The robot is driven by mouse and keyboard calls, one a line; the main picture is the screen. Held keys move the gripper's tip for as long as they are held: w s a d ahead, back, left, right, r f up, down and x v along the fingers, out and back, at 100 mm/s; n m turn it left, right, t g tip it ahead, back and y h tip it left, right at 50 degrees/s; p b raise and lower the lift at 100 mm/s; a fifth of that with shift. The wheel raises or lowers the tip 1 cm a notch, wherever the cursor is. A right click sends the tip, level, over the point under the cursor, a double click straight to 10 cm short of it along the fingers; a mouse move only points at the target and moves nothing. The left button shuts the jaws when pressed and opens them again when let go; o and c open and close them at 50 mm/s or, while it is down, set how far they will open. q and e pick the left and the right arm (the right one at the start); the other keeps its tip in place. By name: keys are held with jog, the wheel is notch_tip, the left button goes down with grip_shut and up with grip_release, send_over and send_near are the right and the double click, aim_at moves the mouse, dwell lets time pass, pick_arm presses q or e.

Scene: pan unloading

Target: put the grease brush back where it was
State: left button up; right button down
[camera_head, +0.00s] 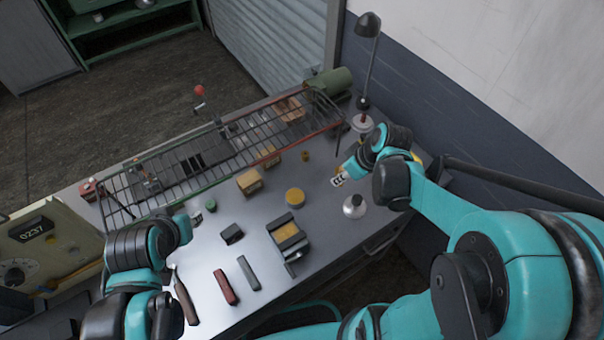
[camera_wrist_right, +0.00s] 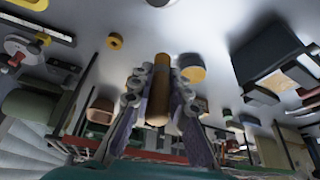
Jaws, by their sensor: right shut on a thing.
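My right gripper (camera_head: 338,180) is over the right part of the workbench, to the right of a round yellow-topped tin (camera_head: 295,197). In the right wrist view, my right gripper (camera_wrist_right: 155,92) is shut on a tan, rounded handle, which I take for the grease brush (camera_wrist_right: 159,108). The handle lies lengthwise between the two fingers; no bristles can be made out. My left gripper (camera_head: 194,215) is at the bench's left part, near a small green jar (camera_head: 211,206); its fingers are too small to read.
A wire rack (camera_head: 165,180) runs along the far side. A lamp (camera_head: 368,25) stands at the back right.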

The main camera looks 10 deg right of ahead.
jog(key=w+a+f+b, duration=0.1)
jog(key=w+a+f, duration=0.3)
jog(key=w, duration=0.1)
jog(key=w+a+f+b, duration=0.1)
jog(key=w+a+f, duration=0.1)
jog(key=w+a, duration=0.1)
jog(key=shift+w+f+b, duration=0.15)
jog(key=shift+f+b, duration=0.1)
jog(key=shift+b, duration=0.1)
notch_tip(320, 180, down, 4)
jog(key=shift+f+b, duration=0.1)
jog(key=shift+b, duration=0.6)
jog(key=c, duration=1.9)
grip_release()
jog(key=shift+f, duration=0.1)
jog(key=o, duration=0.4)
jog(key=shift+o, duration=0.2)
jog(key=shift+r, duration=0.2)
